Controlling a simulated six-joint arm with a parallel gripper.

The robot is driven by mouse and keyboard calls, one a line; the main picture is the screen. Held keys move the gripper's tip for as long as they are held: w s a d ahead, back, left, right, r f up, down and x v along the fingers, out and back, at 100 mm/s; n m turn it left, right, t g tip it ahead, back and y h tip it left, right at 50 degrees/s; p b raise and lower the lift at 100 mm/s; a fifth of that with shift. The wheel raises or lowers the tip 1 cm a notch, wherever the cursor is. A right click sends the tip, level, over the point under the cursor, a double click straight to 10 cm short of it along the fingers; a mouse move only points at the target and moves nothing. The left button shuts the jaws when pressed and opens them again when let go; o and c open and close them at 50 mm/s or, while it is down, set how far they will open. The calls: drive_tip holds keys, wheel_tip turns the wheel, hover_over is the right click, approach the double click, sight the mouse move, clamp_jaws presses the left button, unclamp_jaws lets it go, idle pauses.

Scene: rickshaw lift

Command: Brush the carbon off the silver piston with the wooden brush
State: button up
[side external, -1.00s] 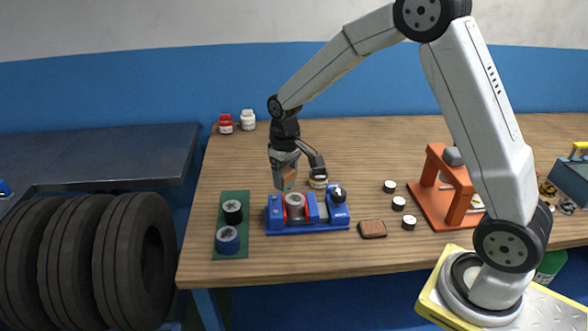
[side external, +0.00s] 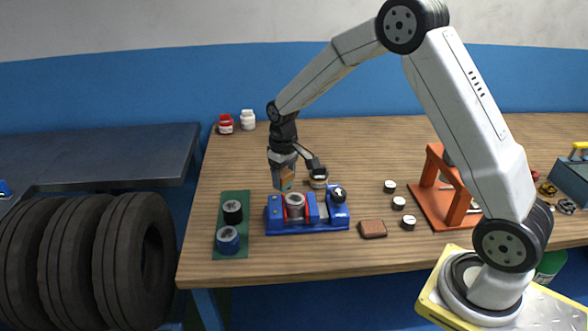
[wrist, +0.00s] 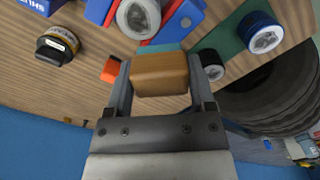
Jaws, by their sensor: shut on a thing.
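The silver piston (side external: 294,206) stands upright in the blue and red vise (side external: 322,226). It shows at the top of the wrist view (wrist: 138,17), with its round end facing the camera. My gripper (side external: 283,182) is shut on the wooden brush (wrist: 160,75), whose brown block sits between both fingers in the wrist view. In the side view the brush (side external: 286,178) is partly hidden by the fingers. The gripper is just behind and slightly left of the piston, a little above it. I cannot tell how much carbon is on the piston.
A green mat (side external: 234,197) with a black and a blue-banded piston lies left of the vise. A round tin (side external: 318,181) stands behind it. A brown block (side external: 373,229), several small cylinders and an orange press (side external: 459,190) are to the right.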

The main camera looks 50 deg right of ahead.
sight(285, 189)
drive_tip(key=shift+f, duration=1.6)
drive_tip(key=shift+s+d+f, duration=0.25)
drive_tip(key=shift+d+f, duration=0.15)
drive_tip(key=shift+f, duration=0.25)
drive_tip(key=shift+c, duration=0.6)
drive_tip(key=shift+s+d, duration=1.6)
drive_tip(key=shift+d, duration=0.3)
drive_tip(key=w+a, duration=0.1)
drive_tip(key=a, duration=0.1)
drive_tip(key=w+a, duration=0.2)
drive_tip(key=shift+w+a, duration=0.2)
drive_tip(key=shift+w, duration=0.3)
drive_tip(key=shift+s+d, duration=0.95)
drive_tip(key=shift+d, duration=0.15)
drive_tip(key=shift+s+d, duration=0.9)
drive_tip(key=shift+d, duration=0.2)
drive_tip(key=w+a, duration=0.1)
drive_tip(key=a, duration=0.1)
drive_tip(key=w+a, duration=0.2)
drive_tip(key=shift+w+a, duration=0.2)
drive_tip(key=shift+w, duration=0.05)
drive_tip(key=shift+r, duration=4.05)
